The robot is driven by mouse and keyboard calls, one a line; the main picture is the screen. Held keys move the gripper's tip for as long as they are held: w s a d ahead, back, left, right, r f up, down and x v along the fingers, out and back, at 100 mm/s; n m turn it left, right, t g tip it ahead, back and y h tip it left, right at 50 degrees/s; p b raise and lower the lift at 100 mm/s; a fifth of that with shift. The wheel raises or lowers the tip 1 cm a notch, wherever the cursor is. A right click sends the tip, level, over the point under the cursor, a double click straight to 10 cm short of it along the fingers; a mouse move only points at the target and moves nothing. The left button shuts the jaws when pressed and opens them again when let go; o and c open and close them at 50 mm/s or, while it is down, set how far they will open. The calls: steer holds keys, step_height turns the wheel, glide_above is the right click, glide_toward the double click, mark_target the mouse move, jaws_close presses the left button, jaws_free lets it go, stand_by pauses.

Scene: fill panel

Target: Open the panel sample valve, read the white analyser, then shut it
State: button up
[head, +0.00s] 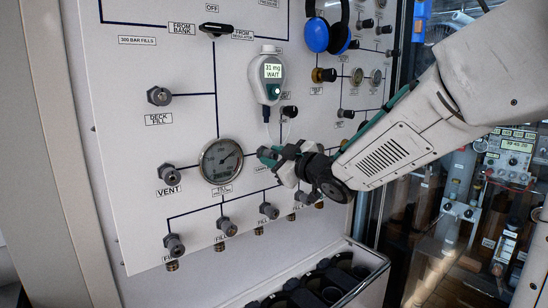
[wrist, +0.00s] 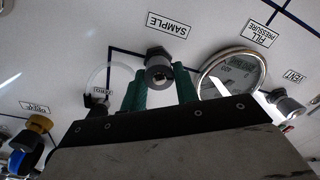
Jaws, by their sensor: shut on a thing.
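The white analyser (head: 262,92) hangs on the panel in the head view. Its lit screen (head: 272,72) reads "31 mg WAIT". A clear tube runs down from it behind my gripper. My gripper (head: 277,158) is against the panel below the analyser, right of the large gauge. In the wrist view, the dark sample valve knob (wrist: 158,68) sits between the green fingers, below the SAMPLE label (wrist: 170,24). My gripper is shut on this knob. In the head view my gripper hides the knob. How far the valve is turned cannot be told.
The fill pressure gauge (head: 221,161) is close left of my gripper. The vent knob (head: 170,174) and several fill knobs (head: 226,226) stick out nearby. Blue ear defenders (head: 327,30) hang above. A bin of dark cylinders (head: 335,278) stands below the panel.

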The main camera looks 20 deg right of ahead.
steer(key=shift+n, duration=0.6)
steer(key=o, duration=1)
steer(key=v, duration=0.8)
steer(key=shift+a, duration=0.1)
stand_by(1.1)
